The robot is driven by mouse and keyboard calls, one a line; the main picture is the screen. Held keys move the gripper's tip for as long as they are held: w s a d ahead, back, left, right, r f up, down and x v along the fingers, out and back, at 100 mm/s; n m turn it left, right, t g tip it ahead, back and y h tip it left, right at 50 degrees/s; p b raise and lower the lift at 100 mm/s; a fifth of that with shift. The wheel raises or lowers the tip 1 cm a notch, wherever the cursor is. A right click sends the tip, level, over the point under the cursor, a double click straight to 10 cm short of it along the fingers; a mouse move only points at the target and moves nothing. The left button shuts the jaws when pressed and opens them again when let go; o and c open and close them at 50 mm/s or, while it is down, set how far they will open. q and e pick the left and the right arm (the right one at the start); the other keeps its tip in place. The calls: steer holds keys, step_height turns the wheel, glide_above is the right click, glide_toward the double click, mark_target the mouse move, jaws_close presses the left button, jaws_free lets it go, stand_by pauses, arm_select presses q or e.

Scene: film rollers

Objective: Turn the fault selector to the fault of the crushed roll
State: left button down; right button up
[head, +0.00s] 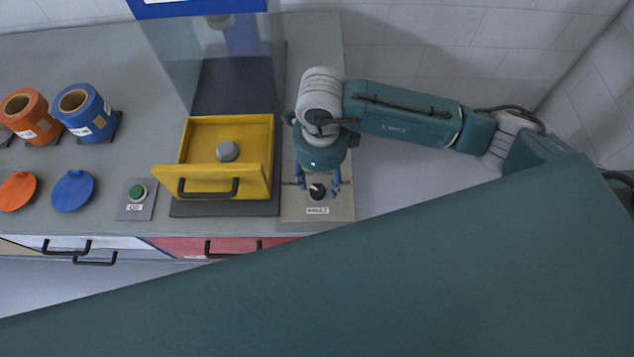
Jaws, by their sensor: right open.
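The fault selector is a small dark round knob (317,191) with a pale mark, on a beige plate (343,209) with a white label below it that seems to read FAULT. My right gripper (318,186) points down over the knob, open, with one finger on each side of it. Whether the fingers touch the knob cannot be told. The scale marks around the knob are partly hidden by the fingers, and its exact setting is too small to read. I cannot make out a crushed roll. My left gripper is not in view.
A yellow open-topped drawer (221,183) with a grey round piece (228,151) inside stands just left of the selector. A green button (137,192), orange (28,128) and blue (97,126) rolls and two flat lids lie farther left. My teal arm link crosses the foreground.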

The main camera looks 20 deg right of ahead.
mark_target(316, 189)
steer(key=f, duration=0.3)
steer(key=w+a+f+p, duration=0.1)
steer(key=f, duration=0.1)
steer(key=shift+f, duration=0.3)
steer(key=shift+s+d+f, duration=0.1)
steer(key=shift+d+f, duration=0.05)
steer(key=shift+f, duration=0.15)
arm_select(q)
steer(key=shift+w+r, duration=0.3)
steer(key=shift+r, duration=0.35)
arm_select(e)
steer(key=c, duration=1.1)
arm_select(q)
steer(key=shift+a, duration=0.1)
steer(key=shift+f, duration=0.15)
arm_select(e)
steer(key=shift+w+r+m, duration=0.1)
steer(key=shift+w+m, duration=0.1)
steer(key=shift+m, duration=0.2)
steer(key=shift+c, duration=0.2)
